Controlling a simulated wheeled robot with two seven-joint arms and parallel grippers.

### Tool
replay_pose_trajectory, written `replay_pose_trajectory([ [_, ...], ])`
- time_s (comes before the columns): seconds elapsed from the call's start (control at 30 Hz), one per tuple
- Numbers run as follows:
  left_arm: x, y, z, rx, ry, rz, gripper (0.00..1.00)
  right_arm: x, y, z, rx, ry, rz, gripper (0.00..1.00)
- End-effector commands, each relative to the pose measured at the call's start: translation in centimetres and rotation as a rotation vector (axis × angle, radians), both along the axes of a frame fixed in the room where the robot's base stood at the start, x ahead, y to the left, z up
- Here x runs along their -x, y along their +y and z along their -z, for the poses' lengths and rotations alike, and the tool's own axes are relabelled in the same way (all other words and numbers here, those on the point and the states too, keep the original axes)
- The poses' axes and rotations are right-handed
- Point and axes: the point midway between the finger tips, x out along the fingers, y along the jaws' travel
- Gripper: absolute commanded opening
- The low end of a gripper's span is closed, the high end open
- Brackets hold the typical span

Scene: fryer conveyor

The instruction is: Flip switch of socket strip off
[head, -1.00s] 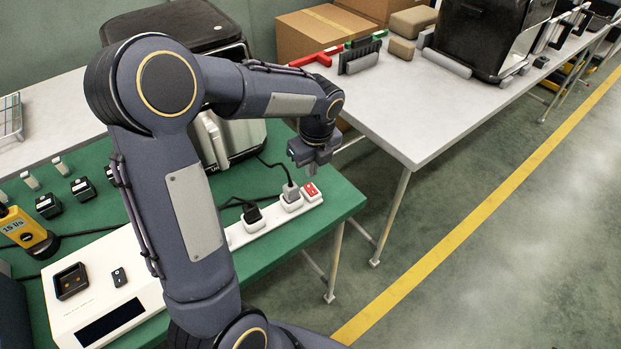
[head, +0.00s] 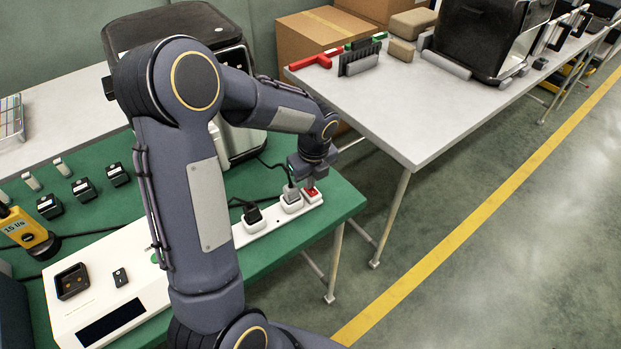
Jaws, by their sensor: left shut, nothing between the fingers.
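The white socket strip (head: 270,219) lies on the green table mat. Its red switch (head: 311,194) is at the strip's far right end. The switch's position is partly hidden by the fingers. My right gripper is not in view.
A black-and-silver fryer (head: 240,145) stands behind my left arm. A white box device (head: 70,318) and a yellow meter (head: 30,236) are at the left. A grey table (head: 420,130) stands to the right, with a gap between it and the green table (head: 345,203).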

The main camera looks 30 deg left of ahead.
Motion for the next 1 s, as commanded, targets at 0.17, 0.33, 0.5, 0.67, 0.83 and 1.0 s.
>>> replay_pose_trajectory([
  [0.17, 0.4, -0.1, 0.7, 0.0, 0.011, 0.0, 0.0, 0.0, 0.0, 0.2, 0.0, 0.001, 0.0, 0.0],
  [0.33, 0.8, -0.8, 0.7, 0.002, 0.016, 0.001, 0.0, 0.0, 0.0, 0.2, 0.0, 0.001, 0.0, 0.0],
  [0.5, 1.1, -1.6, 0.7, 0.006, 0.017, 0.0, 0.0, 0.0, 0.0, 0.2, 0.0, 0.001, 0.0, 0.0],
  [0.67, 1.1, -1.7, 0.7, 0.006, 0.018, 0.002, 0.0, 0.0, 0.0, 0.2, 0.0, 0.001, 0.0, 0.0],
  [0.83, 1.1, -1.8, 0.5, 0.006, 0.018, 0.002, 0.0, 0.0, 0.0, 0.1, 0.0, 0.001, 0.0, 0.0],
  [1.0, 1.0, -2.4, -1.5, 0.004, 0.011, 0.002, 0.0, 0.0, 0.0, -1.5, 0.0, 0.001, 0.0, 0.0],
])
